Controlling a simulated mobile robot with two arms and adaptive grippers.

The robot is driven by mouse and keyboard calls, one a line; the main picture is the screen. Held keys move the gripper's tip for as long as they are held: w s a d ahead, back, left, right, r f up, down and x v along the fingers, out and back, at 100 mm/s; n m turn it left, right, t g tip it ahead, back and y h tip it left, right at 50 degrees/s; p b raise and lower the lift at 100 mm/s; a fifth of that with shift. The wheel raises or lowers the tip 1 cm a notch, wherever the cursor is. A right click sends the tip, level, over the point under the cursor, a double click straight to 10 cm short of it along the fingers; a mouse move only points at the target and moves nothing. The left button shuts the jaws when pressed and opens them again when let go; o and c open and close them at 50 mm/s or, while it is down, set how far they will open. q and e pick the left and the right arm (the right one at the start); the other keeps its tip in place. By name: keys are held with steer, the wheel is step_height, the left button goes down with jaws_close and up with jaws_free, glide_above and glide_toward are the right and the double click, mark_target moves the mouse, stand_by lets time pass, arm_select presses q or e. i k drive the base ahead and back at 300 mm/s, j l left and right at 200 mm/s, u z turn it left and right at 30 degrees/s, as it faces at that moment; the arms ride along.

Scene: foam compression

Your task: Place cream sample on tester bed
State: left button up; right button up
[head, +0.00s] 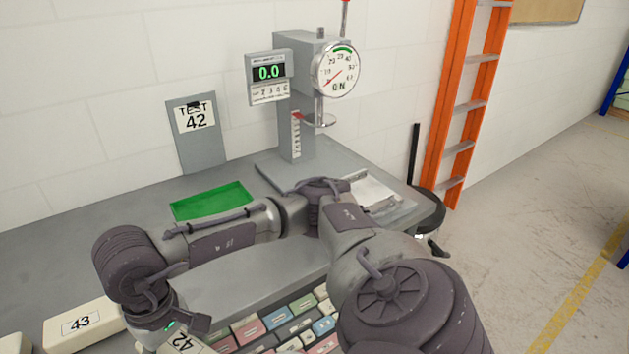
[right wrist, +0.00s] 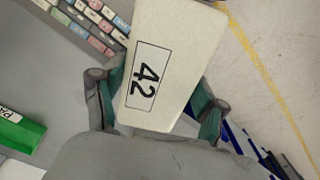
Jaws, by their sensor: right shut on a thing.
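My right gripper (head: 178,328) is low at the left in the head view, shut on a cream sample (head: 186,344) marked 42. In the right wrist view the cream sample (right wrist: 178,38) fills the space between the two green-grey fingers, its 42 label facing the camera. The tester (head: 300,100) stands at the back by the wall, with a dial and a 0.0 display. Its grey bed (head: 310,163) lies below a round plate (head: 320,121), apart from the gripper; my arm hides the bed's front. The sign (head: 197,125) reads TEST 42. My left gripper is not in view.
A green tray (head: 212,201) lies on the table left of the tester. A cream block (head: 110,318) marked 43 sits at lower left. Papers (head: 372,193) lie right of the bed. An orange ladder (head: 468,100) stands at right.

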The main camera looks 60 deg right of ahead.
mark_target(361, 197)
steer(key=i+z, duration=0.2)
steer(key=z, duration=1.4)
